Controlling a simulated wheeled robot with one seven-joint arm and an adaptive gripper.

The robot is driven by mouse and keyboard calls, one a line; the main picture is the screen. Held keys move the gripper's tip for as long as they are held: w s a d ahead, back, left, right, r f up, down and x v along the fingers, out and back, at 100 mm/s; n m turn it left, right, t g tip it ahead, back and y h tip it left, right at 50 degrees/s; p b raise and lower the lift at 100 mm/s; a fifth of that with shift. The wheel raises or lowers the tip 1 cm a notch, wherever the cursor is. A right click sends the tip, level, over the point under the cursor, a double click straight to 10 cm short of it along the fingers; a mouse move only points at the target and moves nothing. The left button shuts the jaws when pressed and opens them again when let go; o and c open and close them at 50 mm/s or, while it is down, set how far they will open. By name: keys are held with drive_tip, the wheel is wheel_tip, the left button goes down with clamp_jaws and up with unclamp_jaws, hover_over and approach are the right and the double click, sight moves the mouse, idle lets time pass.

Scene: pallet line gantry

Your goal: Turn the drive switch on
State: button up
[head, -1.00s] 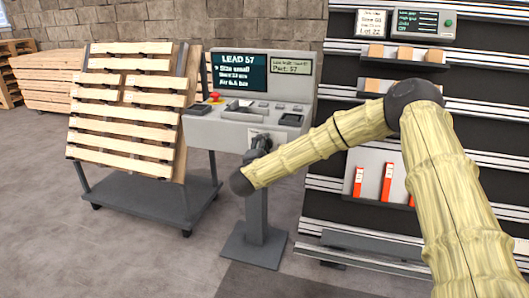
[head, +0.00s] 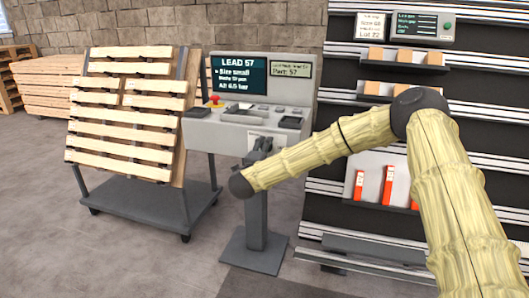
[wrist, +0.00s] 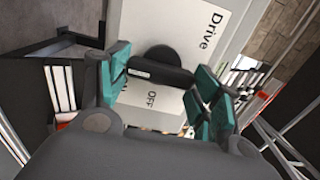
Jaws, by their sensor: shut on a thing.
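The drive switch is a black rotary knob (wrist: 160,66) with a bar handle, on a pale plate (wrist: 150,103) marked OFF. The word Drive is printed on the panel beside it. Another label on the plate is mostly hidden behind the left finger. In the wrist view my gripper (wrist: 165,75) has its teal-padded fingers at the two ends of the handle, shut on it. The handle's pale mark is at its left end. In the head view my gripper (head: 261,148) is at the front of the grey console (head: 228,133), where it hides the switch.
The console has a lead screen (head: 238,76), a red button (head: 214,99) and several small controls. A rack of wooden slats (head: 125,115) on a wheeled base stands left. Dark shelving (head: 335,110) with boxes and orange-red items stands right. Floor at the front left is clear.

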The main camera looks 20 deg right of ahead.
drive_tip(key=o, duration=1)
drive_tip(key=v, duration=1.2)
